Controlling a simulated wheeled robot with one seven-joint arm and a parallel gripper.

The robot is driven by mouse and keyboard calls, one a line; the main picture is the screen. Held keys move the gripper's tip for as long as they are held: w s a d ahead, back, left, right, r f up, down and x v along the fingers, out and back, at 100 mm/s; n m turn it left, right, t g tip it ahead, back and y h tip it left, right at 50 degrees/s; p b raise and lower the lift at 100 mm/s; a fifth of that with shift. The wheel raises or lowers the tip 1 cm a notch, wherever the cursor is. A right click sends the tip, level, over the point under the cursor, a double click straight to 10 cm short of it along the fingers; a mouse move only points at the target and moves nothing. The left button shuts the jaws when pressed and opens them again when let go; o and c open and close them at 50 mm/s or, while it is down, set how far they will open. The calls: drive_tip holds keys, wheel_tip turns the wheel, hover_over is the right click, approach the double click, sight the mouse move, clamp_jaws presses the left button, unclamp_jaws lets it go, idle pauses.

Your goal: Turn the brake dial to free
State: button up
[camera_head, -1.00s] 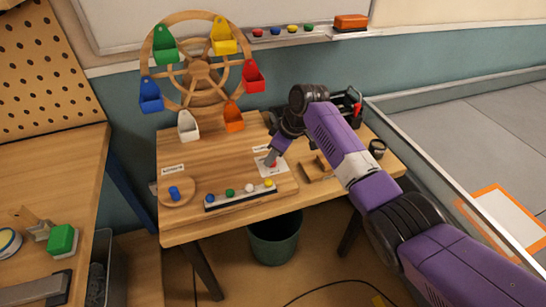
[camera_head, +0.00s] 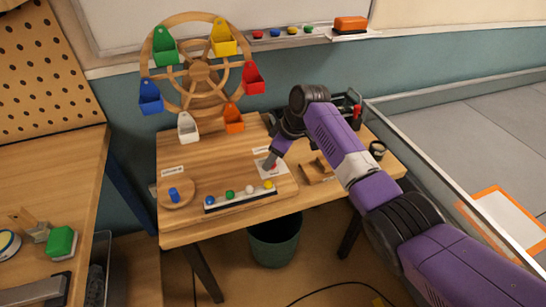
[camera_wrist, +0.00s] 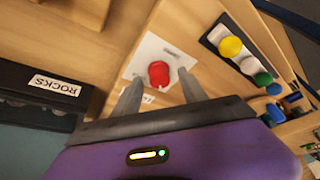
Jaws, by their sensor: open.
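A red dial knob (camera_wrist: 158,74) sits on a white card (camera_wrist: 150,53) with small dark print, too small to read. In the head view the card (camera_head: 264,165) lies on the right part of the raised wooden board, and my gripper largely covers the knob. My gripper (camera_head: 271,162) points down at it. In the wrist view my gripper (camera_wrist: 157,79) is open, with one finger on each side of the red knob. I cannot tell whether the fingers touch it.
A strip of coloured buttons (camera_head: 240,197) lies just in front of the card. A blue knob (camera_head: 174,194) stands on a round wooden disc at left. The wooden wheel with coloured buckets (camera_head: 200,74) stands behind. A black box labelled ROCKS (camera_wrist: 38,90) is near my gripper.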

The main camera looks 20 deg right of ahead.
drive_tip(key=v, duration=0.7)
drive_tip(key=shift+s+r, duration=0.15)
drive_tip(key=shift+r, duration=0.2)
drive_tip(key=shift+d, duration=0.1)
drive_tip(key=w+a+r+m+t, duration=0.1)
drive_tip(key=w+r+m+t, duration=0.3)
drive_tip(key=w+r+t, duration=0.3)
drive_tip(key=s+f+m+t+h, duration=0.1)
drive_tip(key=s+f, duration=0.1)
drive_tip(key=s, duration=1.8)
drive_tip(key=s+a+f+m+t+h, duration=0.1)
drive_tip(key=s+f+m+t, duration=0.1)
drive_tip(key=s, duration=1.7)
drive_tip(key=s+f+m+t+h, duration=0.1)
drive_tip(key=s+f+m, duration=0.1)
drive_tip(key=s, duration=1.8)
drive_tip(key=shift+s+a+f+t, duration=0.3)
drive_tip(key=shift+f+t, duration=0.05)
drive_tip(key=shift+t, duration=0.05)
